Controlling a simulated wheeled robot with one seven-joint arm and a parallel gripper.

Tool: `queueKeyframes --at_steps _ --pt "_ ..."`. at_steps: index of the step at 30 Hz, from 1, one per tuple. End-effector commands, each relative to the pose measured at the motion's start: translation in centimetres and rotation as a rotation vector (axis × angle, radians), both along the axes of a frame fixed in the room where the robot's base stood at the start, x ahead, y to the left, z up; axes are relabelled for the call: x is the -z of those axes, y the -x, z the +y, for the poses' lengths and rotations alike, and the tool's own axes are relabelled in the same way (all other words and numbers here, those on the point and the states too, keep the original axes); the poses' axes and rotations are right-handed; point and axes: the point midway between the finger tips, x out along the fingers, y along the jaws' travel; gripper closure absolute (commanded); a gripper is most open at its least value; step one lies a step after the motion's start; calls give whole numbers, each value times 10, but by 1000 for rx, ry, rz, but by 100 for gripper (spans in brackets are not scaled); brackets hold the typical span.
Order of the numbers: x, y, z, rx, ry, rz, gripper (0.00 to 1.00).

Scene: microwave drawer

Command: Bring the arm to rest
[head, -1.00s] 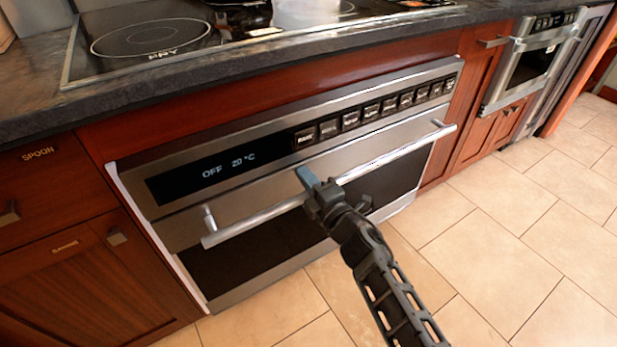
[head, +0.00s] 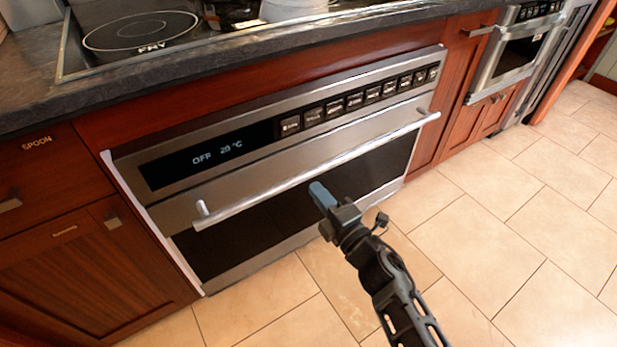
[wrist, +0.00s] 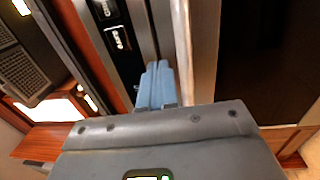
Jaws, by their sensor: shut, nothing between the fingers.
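My gripper (head: 322,194) is in front of the oven in the head view, just below the oven's long handle bar as seen there. Its blue fingers are together with nothing between them. The blue fingers also show in the wrist view (wrist: 156,85), pointing along the oven's control strip and the pale handle bar. My arm reaches up from the lower right of the head view. I cannot tell the exact gap between the fingers and the handle bar.
The oven (head: 290,215) is closed, and its display reads OFF. A cooktop (head: 140,32) lies on the dark counter above. Wooden cabinets (head: 85,265) stand at the left. A microwave drawer (head: 510,60) is at the upper right. The tiled floor (head: 500,240) at the right is clear.

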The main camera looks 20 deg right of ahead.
Motion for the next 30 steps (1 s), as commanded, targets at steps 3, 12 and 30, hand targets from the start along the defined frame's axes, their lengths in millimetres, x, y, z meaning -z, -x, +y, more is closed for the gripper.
queueKeyframes --at_steps 3,12,30 --pt "-1 15 -5 1 -1 1 100" --pt "0 24 -8 1 1 -1 100" --pt "7 215 -30 116 -563 221 100"
